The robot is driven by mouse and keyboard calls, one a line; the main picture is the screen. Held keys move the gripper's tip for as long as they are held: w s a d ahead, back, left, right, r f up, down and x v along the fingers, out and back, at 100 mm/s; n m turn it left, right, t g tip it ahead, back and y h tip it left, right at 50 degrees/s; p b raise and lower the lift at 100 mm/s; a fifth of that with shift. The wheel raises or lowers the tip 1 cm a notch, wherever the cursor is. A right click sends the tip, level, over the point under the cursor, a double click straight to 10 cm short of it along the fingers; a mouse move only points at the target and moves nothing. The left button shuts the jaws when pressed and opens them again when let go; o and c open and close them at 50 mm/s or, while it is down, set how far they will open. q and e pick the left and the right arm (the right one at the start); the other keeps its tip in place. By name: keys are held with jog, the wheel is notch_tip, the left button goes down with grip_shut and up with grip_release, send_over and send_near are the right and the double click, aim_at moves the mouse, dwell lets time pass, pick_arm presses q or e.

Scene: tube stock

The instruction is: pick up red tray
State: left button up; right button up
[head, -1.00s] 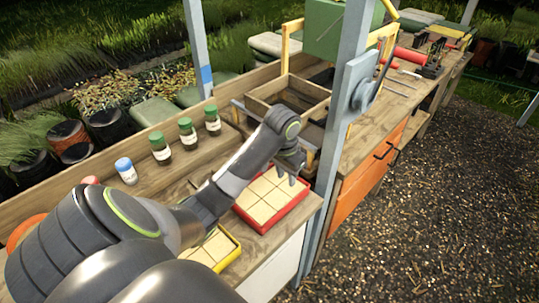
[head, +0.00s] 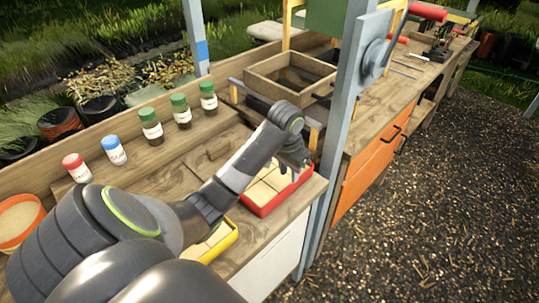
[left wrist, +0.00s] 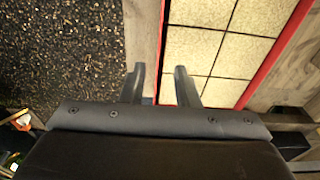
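The red tray (head: 286,197), divided into pale square cells, sits on the wooden bench near its front edge. My left gripper (head: 290,169) is over the right part of the tray and hides some of it. In the left wrist view the red tray (left wrist: 274,57) lies below, and my left gripper (left wrist: 161,83) is open and empty. Its two fingers are apart, one on each side of the tray's near wall line. I cannot tell whether they touch it. My right gripper is not in view.
A yellow tray (head: 222,243) is left of the red one, partly behind my arm. Several bottles, such as a blue-capped one (head: 114,150), stand along the back. A grey post (head: 342,120) rises close right of the gripper. A wooden box (head: 262,69) is behind.

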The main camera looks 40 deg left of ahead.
aim_at(290, 185)
pick_arm(q)
jog(key=shift+w+d+f+b, duration=0.1)
jog(key=shift+f+b, duration=1.6)
jog(key=shift+f, duration=0.1)
jog(key=shift+f+p, duration=0.35)
jog(key=shift+f, duration=0.15)
jog(key=shift+w+f, duration=0.1)
jog(key=shift+f, duration=0.15)
grip_shut()
jog(key=shift+r, duration=0.1)
